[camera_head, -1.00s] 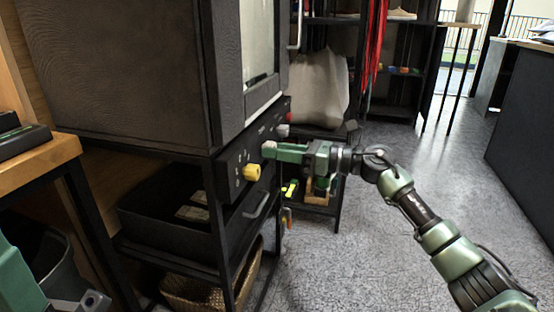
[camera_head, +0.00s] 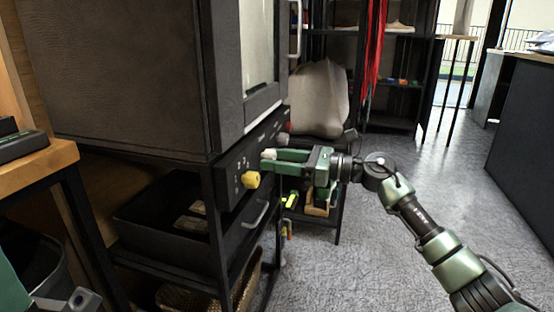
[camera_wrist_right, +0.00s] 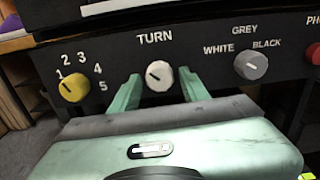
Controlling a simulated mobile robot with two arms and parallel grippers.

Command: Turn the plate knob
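The white knob under the word TURN (camera_wrist_right: 159,76) is on the black control panel (camera_wrist_right: 215,48) in the right wrist view, its mark tilted to the upper left. My right gripper (camera_head: 267,160) is open at the panel. In the right wrist view its green fingers (camera_wrist_right: 158,90) stand on either side of the white knob with visible gaps, so it is not clamped. In the head view the white knob is mostly hidden by the fingers. Part of my left arm (camera_head: 78,302) shows at the lower left; its fingers cannot be made out.
A yellow knob (camera_wrist_right: 73,87) numbered 1 to 5 is left of the white knob. A grey knob (camera_wrist_right: 250,62) marked WHITE, GREY, BLACK and a red button (camera_wrist_right: 314,53) are to the right. A drawer handle (camera_head: 256,215) is below the panel. The floor (camera_head: 330,270) at right is clear.

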